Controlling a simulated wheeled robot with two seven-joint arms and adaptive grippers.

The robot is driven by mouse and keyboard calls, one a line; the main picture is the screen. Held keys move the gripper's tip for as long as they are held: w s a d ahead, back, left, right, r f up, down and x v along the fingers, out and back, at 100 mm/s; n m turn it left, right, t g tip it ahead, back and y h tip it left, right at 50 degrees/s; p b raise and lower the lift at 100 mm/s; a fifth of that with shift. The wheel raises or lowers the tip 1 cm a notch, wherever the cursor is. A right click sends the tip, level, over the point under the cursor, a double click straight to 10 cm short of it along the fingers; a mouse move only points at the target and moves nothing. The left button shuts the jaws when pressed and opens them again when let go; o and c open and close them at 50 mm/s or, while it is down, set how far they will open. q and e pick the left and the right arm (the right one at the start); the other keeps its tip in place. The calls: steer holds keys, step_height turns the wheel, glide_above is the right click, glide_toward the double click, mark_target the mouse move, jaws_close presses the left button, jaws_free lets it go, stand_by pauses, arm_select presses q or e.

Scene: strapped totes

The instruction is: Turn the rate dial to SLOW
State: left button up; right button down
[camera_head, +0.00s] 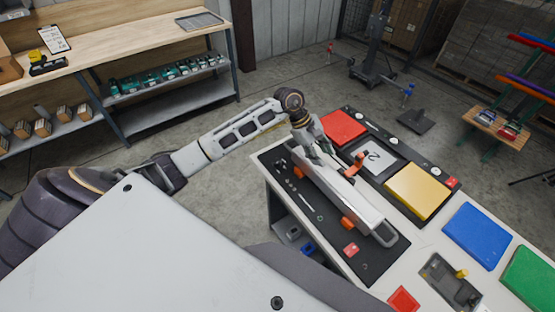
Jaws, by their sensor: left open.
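My left gripper (324,153) reaches over the table from the left and points down at the far end of a long white and grey device (352,204). Its jaws are open, with small fingertips close to the device; I cannot tell whether they touch it. The device lies on a black mat (370,262) and has orange parts (348,223) along its side and an orange piece (361,159) near the gripper. I cannot make out a rate dial or a SLOW mark; the gripper covers part of the device. My right gripper is not in view.
Red (343,127), yellow (417,191), blue (477,235) and green (531,276) blocks line the white table (424,240). A grey box (450,283) stands at the near right. A shelved bench (130,50) stands at the back left.

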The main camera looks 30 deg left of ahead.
arm_select(q)
steer(key=a+m+g+y, duration=0.1)
steer(key=a+y, duration=0.3)
steer(key=a, duration=0.5)
steer(key=r+g+y, duration=0.1)
steer(key=y, duration=0.2)
glide_above(277, 161)
steer(key=shift+w+d, duration=0.2)
steer(key=shift+w, duration=0.2)
steer(key=shift+f, duration=0.2)
steer(key=shift+s+a+f+p, duration=0.15)
steer(key=shift+f+p, duration=0.65)
steer(key=shift+f, duration=2.6)
steer(key=shift+s+d+f+p, duration=0.15)
steer(key=shift+f+p, duration=0.6)
steer(key=shift+f, duration=2.6)
steer(key=shift+a, duration=0.1)
steer(key=shift+c, duration=0.2)
steer(key=c, duration=0.7)
